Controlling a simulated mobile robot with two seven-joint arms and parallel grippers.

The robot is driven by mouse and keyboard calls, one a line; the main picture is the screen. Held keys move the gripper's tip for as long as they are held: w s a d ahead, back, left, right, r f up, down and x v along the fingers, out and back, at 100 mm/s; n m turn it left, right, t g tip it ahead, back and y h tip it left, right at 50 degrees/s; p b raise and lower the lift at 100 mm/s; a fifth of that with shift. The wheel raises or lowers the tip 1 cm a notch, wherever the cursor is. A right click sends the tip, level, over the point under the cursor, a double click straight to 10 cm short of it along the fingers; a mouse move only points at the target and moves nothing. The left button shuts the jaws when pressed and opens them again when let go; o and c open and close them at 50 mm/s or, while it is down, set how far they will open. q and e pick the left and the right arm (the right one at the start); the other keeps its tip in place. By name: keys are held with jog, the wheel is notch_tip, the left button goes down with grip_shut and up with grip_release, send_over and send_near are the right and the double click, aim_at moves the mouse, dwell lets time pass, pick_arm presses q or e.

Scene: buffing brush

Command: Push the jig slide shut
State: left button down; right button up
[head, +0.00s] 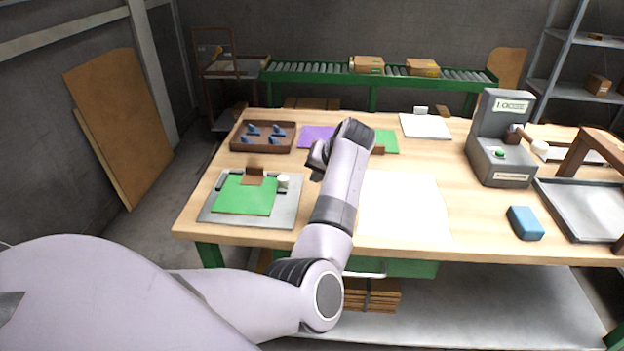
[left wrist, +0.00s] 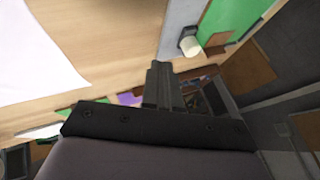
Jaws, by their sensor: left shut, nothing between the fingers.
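The jig is a grey plate (head: 285,212) at the left of the bench with a green sheet (head: 245,197) on it. A brown block (head: 254,172) stands at the back edge of the sheet. A white knob (head: 283,181) with a dark part beside it, apparently the slide, sits at the plate's right side. It also shows in the left wrist view (left wrist: 190,46). My left gripper (head: 317,160) is shut and empty, to the right of the knob and apart from it. Its dark fingers (left wrist: 158,85) show in the left wrist view. My right gripper is out of view.
A brown tray (head: 235,138) with several blue pieces stands behind the jig. A white sheet (head: 405,207) lies right of my arm. A grey machine (head: 500,160), a blue block (head: 525,223) and a metal tray (head: 575,212) are at the right.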

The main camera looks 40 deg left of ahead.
pick_arm(q)
jog(key=shift+v, duration=1.9)
